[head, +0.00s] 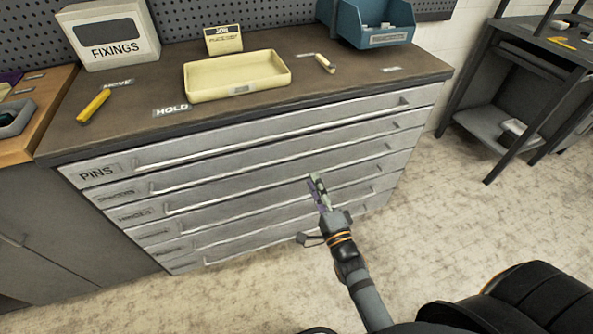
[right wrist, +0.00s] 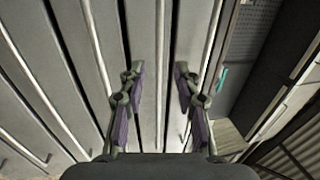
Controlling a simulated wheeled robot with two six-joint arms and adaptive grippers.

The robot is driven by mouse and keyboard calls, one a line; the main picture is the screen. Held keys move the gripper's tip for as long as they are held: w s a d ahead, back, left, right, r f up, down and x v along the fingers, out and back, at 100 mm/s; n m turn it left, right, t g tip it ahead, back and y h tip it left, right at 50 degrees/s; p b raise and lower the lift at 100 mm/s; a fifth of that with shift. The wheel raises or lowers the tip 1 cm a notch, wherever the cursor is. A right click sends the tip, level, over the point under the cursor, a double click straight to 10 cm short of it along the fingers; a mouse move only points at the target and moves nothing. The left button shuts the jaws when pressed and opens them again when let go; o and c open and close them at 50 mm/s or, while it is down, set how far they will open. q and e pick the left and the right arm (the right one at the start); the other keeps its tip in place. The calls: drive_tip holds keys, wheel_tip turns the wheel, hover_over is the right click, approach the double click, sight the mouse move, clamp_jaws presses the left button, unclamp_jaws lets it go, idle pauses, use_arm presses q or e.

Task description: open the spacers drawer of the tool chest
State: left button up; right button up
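The grey tool chest (head: 250,172) has several wide, shallow drawers, each with a long bar handle, and all look shut. The top drawer's label (head: 98,172) reads PINS. The lower labels are too small to read surely, so I cannot tell which drawer is spacers. My right gripper (head: 318,186) is in front of the drawer fronts, right of their middle. In the right wrist view my right gripper (right wrist: 158,74) has its fingers apart, with a handle bar (right wrist: 160,45) running in line with the gap between them. Contact cannot be told. My left gripper is not in view.
On the chest top are a cream tray (head: 236,88), a FIXINGS box (head: 108,36), a blue bin (head: 374,27), a yellow-handled tool (head: 94,106) and a small pale piece (head: 325,63). A dark rack (head: 510,90) stands at right. The floor before the chest is clear.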

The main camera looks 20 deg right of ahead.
sight(303, 155)
drive_tip(key=b+x, duration=0.1)
drive_tip(key=x, duration=0.9)
drive_tip(key=shift+w+d+f, duration=0.1)
drive_tip(key=shift+w, duration=0.25)
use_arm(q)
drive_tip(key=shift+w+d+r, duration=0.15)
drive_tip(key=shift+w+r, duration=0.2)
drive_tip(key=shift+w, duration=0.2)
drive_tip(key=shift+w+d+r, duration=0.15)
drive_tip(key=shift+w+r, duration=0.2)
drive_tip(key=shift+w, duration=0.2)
use_arm(e)
clamp_jaws()
